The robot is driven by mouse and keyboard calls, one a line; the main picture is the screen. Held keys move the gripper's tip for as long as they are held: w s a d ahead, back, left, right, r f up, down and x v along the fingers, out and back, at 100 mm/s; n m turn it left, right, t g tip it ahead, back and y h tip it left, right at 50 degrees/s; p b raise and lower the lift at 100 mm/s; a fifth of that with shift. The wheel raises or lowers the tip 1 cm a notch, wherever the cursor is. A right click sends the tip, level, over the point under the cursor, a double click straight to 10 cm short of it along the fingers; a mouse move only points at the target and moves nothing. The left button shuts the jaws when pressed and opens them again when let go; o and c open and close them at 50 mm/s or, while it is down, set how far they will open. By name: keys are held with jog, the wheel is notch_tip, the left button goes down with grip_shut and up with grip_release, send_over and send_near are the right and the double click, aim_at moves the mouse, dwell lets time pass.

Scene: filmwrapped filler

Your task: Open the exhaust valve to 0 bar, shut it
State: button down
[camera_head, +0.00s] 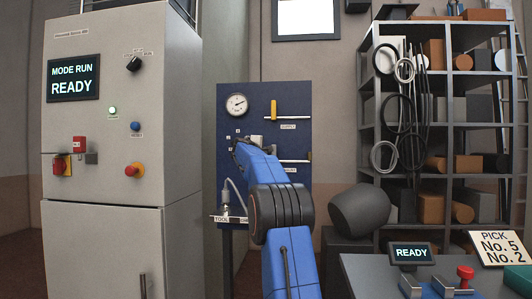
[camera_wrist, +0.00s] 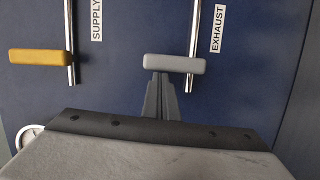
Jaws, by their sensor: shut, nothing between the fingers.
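The exhaust valve's grey handle (camera_wrist: 175,63) lies across its metal pipe (camera_wrist: 193,25) beside the EXHAUST label, in the wrist view. My gripper (camera_wrist: 160,80) is shut and empty. Its fingertips are at the handle's near edge, left of the pipe; I cannot tell whether they touch it. In the head view my blue arm covers most of this handle, and the exhaust pipe (camera_head: 295,161) shows to its right. The round white pressure gauge (camera_head: 236,104) is at the panel's upper left; its numbers are too small to read.
The supply valve's yellow handle (camera_wrist: 40,57) lies across its own pipe, left of the exhaust one. Both are on the blue panel (camera_head: 230,130). A grey cabinet (camera_head: 125,170) reading READY stands left, a loaded shelf rack (camera_head: 447,134) right, a table (camera_head: 362,270) at lower right.

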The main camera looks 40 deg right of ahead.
jog(key=shift+s+d+r, duration=0.1)
jog(key=shift+s+d+f+m+t+y, duration=0.3)
jog(key=shift+s+d+m+y, duration=0.5)
jog(key=shift+m, duration=1.4)
jog(key=shift+s+d+f+m+t+y, duration=0.15)
jog(key=shift+s+d+f+m+y, duration=0.25)
jog(key=shift+s+d+m, duration=1.25)
jog(key=shift+s+d+f+m+t+y, duration=0.2)
jog(key=shift+s+m+y, duration=0.45)
jog(key=shift+m, duration=2.1)
jog(key=shift+w, duration=0.1)
jog(key=shift+a, duration=0.1)
